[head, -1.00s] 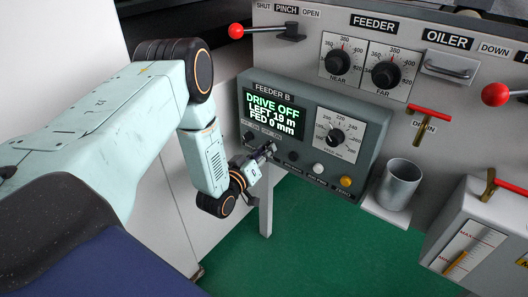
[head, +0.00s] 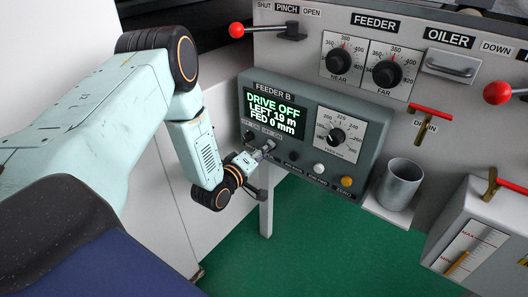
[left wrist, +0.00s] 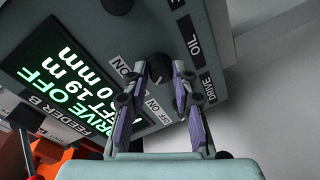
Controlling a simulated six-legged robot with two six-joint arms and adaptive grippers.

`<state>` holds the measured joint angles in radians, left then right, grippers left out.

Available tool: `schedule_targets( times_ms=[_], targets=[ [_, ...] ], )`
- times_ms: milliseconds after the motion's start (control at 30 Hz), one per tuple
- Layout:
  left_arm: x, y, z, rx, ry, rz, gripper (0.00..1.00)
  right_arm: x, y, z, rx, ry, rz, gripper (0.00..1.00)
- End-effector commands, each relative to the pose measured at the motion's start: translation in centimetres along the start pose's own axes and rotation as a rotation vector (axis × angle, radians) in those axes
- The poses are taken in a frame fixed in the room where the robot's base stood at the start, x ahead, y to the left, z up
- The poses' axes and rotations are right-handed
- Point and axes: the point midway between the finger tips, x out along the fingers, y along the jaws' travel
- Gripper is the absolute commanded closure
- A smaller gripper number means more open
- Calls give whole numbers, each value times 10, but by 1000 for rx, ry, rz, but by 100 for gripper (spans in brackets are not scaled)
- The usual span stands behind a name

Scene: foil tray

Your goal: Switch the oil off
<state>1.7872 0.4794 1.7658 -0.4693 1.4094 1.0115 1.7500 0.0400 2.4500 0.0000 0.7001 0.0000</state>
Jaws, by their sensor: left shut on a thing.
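The feeder panel (head: 375,135) has a screen (head: 273,110) reading DRIVE OFF, LEFT 19 m, FED 0 mm. Below the screen is a row of small black knobs. My left gripper (head: 268,148) reaches the second from the left. In the left wrist view, its two purple-sided fingers (left wrist: 166,78) are shut on a black knob (left wrist: 160,66), one on each side. The OIL label (left wrist: 195,48) stands beside this knob, with the DRIVE label (left wrist: 208,90) next to it. ON and OFF marks lie by the fingers. The knob's pointer is hidden.
A far-left knob (head: 250,137) and another black knob (head: 293,156) flank the gripper closely. White (head: 319,168) and yellow (head: 347,181) buttons lie to the right. A metal cup (head: 400,184) stands beyond the panel. A red-balled lever (head: 237,30) is above.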

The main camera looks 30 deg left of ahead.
Motion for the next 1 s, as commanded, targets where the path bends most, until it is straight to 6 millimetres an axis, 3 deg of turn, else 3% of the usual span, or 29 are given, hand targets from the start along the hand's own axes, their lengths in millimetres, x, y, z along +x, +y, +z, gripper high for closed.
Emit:
schedule_targets(
  times_ms=[433,467,500,700,1000],
  targets=[
    [0,0,-1,-11,3,-1,100,0,0,0,0,0,0,60],
    [0,0,-1,-10,3,-1,71,0,0,0,0,0,0,60],
    [0,0,-1,-10,3,-1,67,0,0,0,0,0,0,60],
    [0,0,-1,-9,1,-1,50,0,0,0,0,0,0,60],
    [-1,0,0,-9,0,-1,50,0,0,0,0,0,0,60]
  ],
)
